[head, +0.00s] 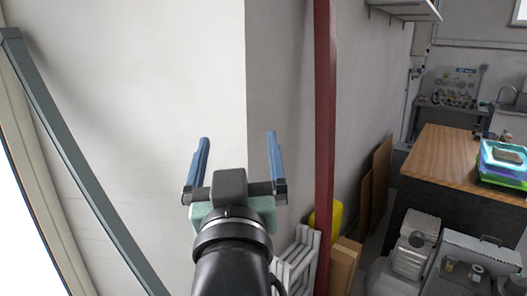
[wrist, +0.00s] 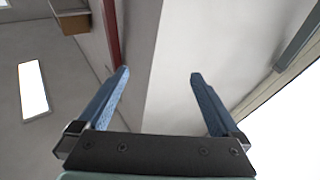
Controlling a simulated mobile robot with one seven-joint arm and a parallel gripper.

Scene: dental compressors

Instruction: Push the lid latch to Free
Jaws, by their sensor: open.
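My gripper (head: 237,140) is raised in front of a bare wall corner in the head view. Its two blue fingers are spread wide with nothing between them. The gripper also shows in the wrist view (wrist: 160,76), open and empty, against plain wall and ceiling. I cannot make out a lid latch in either view. White and grey machines (head: 415,240) stand at the lower right of the head view, partly cut off by the frame edge, far to the right of my gripper.
A dark red post (head: 324,130) rises just right of my gripper. A wood-topped counter (head: 440,160) holds stacked coloured trays (head: 503,162). White frames (head: 297,262), a cardboard box (head: 345,262) and a yellow object (head: 335,218) lean by the wall. A grey diagonal beam (head: 75,155) is at left.

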